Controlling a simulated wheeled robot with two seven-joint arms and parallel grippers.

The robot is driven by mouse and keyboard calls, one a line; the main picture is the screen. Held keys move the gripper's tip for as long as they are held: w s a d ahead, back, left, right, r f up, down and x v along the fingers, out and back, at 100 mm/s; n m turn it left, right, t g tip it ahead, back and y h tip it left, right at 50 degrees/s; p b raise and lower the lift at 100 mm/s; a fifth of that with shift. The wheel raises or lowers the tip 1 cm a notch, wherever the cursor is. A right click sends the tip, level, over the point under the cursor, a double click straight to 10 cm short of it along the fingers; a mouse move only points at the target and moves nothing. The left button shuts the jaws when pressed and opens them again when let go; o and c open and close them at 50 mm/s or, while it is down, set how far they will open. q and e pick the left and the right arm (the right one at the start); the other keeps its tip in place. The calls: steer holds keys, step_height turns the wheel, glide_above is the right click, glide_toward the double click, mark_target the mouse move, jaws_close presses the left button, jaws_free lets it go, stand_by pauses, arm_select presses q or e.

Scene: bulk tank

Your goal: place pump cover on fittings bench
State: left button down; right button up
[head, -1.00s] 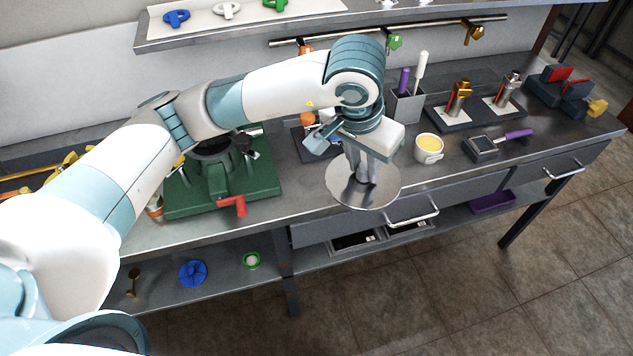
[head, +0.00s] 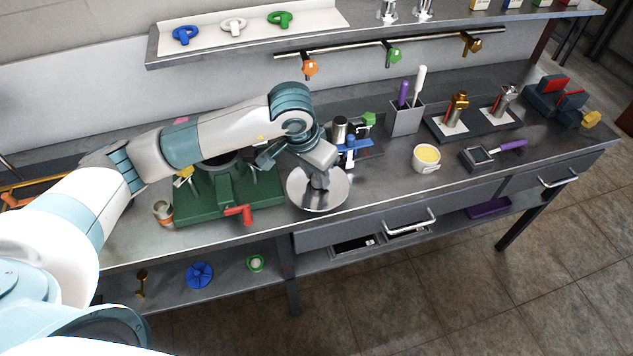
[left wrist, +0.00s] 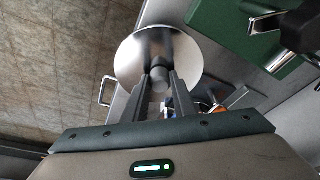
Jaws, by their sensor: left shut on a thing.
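The pump cover (head: 335,197) is a round shiny steel disc with a central knob. My left gripper (head: 318,177) is shut on its knob from above. The disc is near the front edge of the steel fittings bench (head: 390,187), just right of the green pump stand. I cannot tell whether it touches the bench top. In the left wrist view the cover (left wrist: 131,58) lies beyond the closed fingers (left wrist: 160,88), its knob between the tips. My right gripper is not in view.
A green stand (head: 262,190) with a red handle (head: 240,215) is close left of the disc. A blue valve fitting (head: 351,150) is behind it. The bench front between disc and cup is clear.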

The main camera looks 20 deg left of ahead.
mark_target(316, 186)
arm_select(q)
steer(key=shift+f+p, duration=0.55)
steer(key=shift+f, duration=0.05)
steer(key=shift+f+p, duration=0.5)
steer(key=shift+f, duration=0.85)
steer(key=shift+f, duration=0.2)
steer(key=c, duration=1.5)
jaws_free()
steer(key=shift+o, duration=0.2)
steer(key=shift+r, duration=0.15)
